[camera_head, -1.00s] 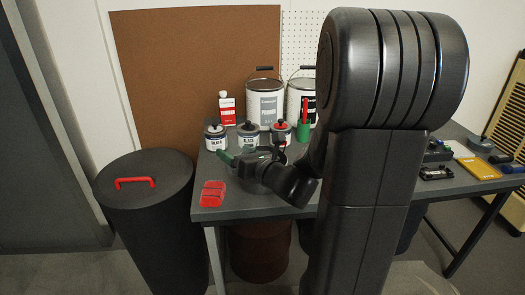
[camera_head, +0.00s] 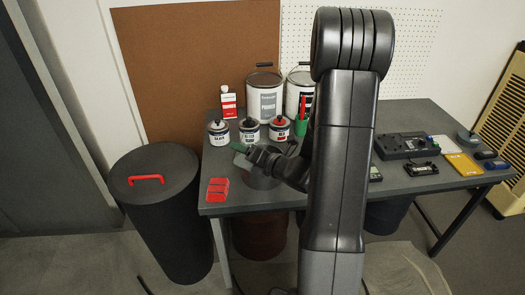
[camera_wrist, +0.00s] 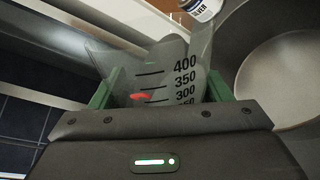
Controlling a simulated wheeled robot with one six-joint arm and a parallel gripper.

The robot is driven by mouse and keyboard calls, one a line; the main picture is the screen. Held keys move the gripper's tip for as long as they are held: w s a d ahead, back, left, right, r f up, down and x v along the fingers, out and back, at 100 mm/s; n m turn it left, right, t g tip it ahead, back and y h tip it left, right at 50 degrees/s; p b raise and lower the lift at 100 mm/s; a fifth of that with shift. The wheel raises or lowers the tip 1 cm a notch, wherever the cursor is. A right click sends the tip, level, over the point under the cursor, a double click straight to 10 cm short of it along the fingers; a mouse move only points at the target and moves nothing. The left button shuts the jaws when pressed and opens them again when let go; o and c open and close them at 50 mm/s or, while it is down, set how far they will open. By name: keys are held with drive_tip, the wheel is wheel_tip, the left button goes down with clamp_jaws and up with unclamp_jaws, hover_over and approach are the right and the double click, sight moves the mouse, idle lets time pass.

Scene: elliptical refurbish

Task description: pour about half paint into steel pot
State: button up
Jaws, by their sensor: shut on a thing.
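My gripper (camera_wrist: 158,95) has green fingers and is shut on a clear measuring beaker (camera_wrist: 165,70), with black marks up to 400. The beaker looks tilted in the wrist view. A small red patch shows at it; I cannot tell whether that is paint inside or something seen through the wall. The grey steel pot (camera_wrist: 290,75) is close on the right in the wrist view, its inside visible. In the head view my gripper (camera_head: 243,155) is above the left part of the pot (camera_head: 262,182), which my wrist partly hides. The beaker cannot be made out there.
Small paint cans (camera_head: 218,133) stand in a row behind the pot, with large primer tins (camera_head: 265,103) and a red-and-white bottle (camera_head: 228,103) further back. A red tray (camera_head: 217,189) lies at the table's front left. Tools and a black case (camera_head: 402,146) lie right.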

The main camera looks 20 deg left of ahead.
drive_tip(key=shift+r+m+g+p, duration=0.15)
drive_tip(key=shift+m+g+p, duration=0.15)
drive_tip(key=shift+m+p, duration=0.35)
drive_tip(key=shift+r+m+p, duration=0.25)
drive_tip(key=shift+r+p, duration=0.05)
drive_tip(key=shift+p, duration=0.8)
drive_tip(key=shift+p, duration=0.35)
drive_tip(key=shift+w+f+m+g+p, duration=0.2)
drive_tip(key=shift+m+g+p, duration=0.3)
drive_tip(key=shift+m+p, duration=0.4)
drive_tip(key=shift+w+r+m+p, duration=0.15)
drive_tip(key=shift+r+m+p, duration=0.2)
drive_tip(key=shift+p, duration=1)
drive_tip(key=shift+f, duration=0.2)
